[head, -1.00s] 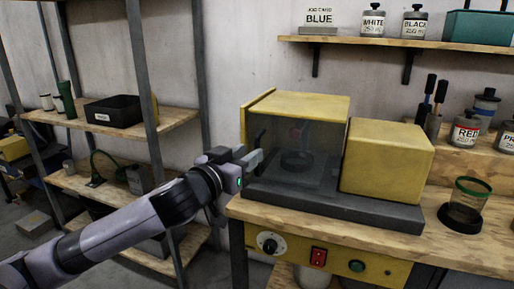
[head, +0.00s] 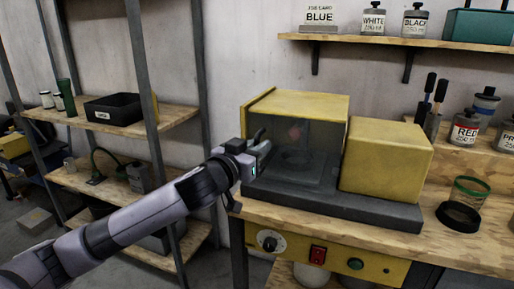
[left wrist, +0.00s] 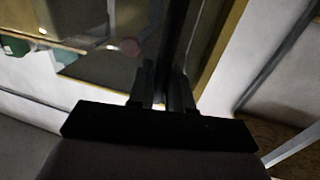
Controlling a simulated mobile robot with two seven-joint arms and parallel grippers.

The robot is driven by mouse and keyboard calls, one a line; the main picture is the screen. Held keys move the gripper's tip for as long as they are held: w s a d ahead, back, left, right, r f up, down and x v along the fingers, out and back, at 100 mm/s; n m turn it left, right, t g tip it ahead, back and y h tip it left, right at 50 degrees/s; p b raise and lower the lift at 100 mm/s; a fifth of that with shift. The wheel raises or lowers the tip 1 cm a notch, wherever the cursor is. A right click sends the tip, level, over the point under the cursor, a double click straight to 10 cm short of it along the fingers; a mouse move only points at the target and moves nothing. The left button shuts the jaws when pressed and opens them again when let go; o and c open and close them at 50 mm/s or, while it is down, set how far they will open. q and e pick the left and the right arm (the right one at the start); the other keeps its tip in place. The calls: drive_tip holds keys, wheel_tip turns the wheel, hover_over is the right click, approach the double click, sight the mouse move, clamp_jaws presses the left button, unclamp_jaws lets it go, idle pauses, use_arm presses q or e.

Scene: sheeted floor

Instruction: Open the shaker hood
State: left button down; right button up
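The shaker (head: 330,208) stands on the wooden bench, with a dark grey base. Its hood (head: 300,106) has a yellow top and a clear front pane, and it looks closed. A round dark platform and a reddish thing show dimly through the pane. The dark upright hood handle (head: 258,135) is at the left of the pane; it also shows in the left wrist view (left wrist: 175,35). My left gripper (head: 264,150) is at this handle, its two fingers (left wrist: 164,88) close together on the bar, whose lower part they hide. My right gripper is out of view.
A yellow housing (head: 387,160) sits right of the hood. A green-rimmed glass jar (head: 470,190) and a dark ring (head: 459,215) are on the bench's right. A metal rack (head: 145,90) with a black bin (head: 120,109) stands left, close to my arm.

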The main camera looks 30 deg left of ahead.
use_arm(q)
drive_tip(key=w+d, duration=0.2)
drive_tip(key=d, duration=0.8)
drive_tip(key=w+d, duration=0.2)
drive_tip(key=d, duration=0.8)
drive_tip(key=shift+w+d, duration=0.15)
drive_tip(key=shift+w, duration=0.25)
drive_tip(key=c, duration=1.2)
unclamp_jaws()
drive_tip(key=shift+s+d, duration=0.15)
drive_tip(key=shift+s, duration=3.4)
